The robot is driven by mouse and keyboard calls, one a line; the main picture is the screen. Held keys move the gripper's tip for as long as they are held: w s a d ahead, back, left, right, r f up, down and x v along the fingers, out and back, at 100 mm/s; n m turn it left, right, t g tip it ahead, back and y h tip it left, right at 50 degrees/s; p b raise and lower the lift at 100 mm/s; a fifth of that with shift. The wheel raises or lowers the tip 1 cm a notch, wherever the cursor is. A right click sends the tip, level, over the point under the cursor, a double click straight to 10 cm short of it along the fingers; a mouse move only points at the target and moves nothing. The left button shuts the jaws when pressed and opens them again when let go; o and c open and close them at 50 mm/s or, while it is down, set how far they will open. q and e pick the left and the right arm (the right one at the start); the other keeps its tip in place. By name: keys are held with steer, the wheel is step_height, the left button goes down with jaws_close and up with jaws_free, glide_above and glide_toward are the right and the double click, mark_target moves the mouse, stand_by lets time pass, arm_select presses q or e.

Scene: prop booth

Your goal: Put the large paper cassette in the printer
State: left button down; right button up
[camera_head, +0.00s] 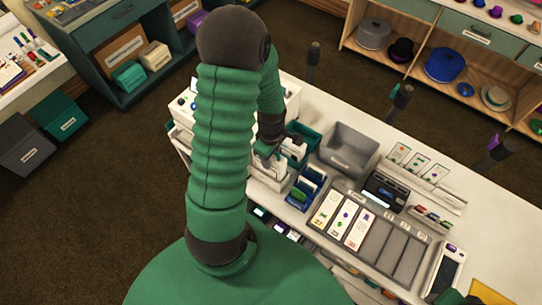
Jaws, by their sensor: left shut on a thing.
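My left arm rises through the middle of the view and bends down to the counter. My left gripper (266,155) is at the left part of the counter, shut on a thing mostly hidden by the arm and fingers. A white tray-like piece (268,173), possibly the large paper cassette, shows just under the fingers; I cannot tell whether it is the held thing. A white box-shaped machine (291,92), likely the printer, stands behind my arm and is largely covered by it.
On the white counter (490,200) are a grey bin (349,147), a blue card holder (306,187), a grey card tray (390,246) and a black device (384,190). Dark upright posts (313,62) stand along the back edge. Shelves with hats are beyond.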

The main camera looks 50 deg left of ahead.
arm_select(q)
steer(key=shift+w+f+b, duration=0.1)
steer(key=shift+f+b, duration=1.7)
steer(key=shift+f, duration=0.6)
steer(key=c, duration=0.8)
jaws_free()
steer(key=shift+c, duration=0.2)
step_height(320, 180, up, 16)
steer(key=shift+d+r, duration=0.1)
steer(key=shift+r, duration=0.25)
